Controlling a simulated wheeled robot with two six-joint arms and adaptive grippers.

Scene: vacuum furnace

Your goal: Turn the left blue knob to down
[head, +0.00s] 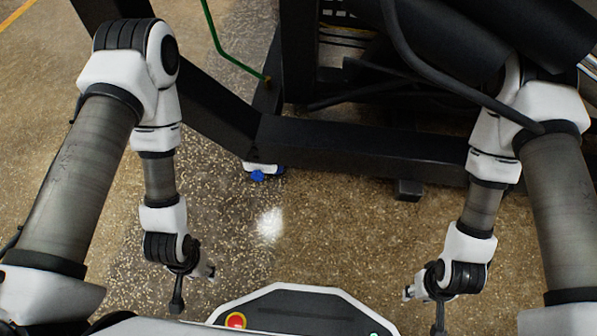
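No blue knob can be clearly made out in the head view. A small blue part (258,176) shows beneath a white piece at the foot of the black frame, low near the floor; I cannot tell whether it is a knob. My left gripper (177,296) hangs down at the lower left, seen edge-on, apart from the frame. My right gripper (440,318) hangs down at the lower right, partly cut off by the picture's bottom edge. Neither visibly touches anything, and the finger gap of each is not shown.
The furnace's black frame (350,148) crosses the upper middle, with black cylinders and cables (440,70) above it at the right. A green hose (222,50) runs down to the frame. The speckled floor (320,230) between my arms is clear.

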